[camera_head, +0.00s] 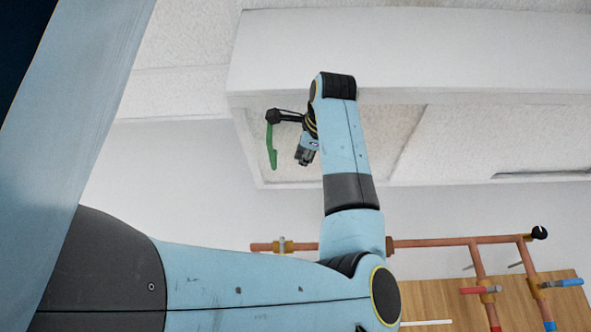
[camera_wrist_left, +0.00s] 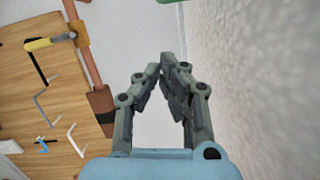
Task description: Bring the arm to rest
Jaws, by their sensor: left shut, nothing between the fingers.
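My left arm (camera_head: 346,150) comes in from the left, bends at the elbow and rises toward the white ceiling structure. Its gripper (camera_head: 304,158) hangs at the wrist, small and dark. In the left wrist view the gripper (camera_wrist_left: 163,63) has its fingertips together with nothing between them. A green bar (camera_head: 272,145) hangs beside the gripper, to its left, below a dark knob; I cannot tell what carries it. A bit of green (camera_wrist_left: 150,18) also shows beyond the fingertips. My right gripper is not in view.
A white ceiling box (camera_head: 400,50) is close above and behind the wrist. Copper pipes (camera_head: 430,242) with valve handles run at the lower right before a wooden board (camera_head: 435,300). The wooden board (camera_wrist_left: 35,90) with hooks and a yellow lever (camera_wrist_left: 45,43) is left in the wrist view.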

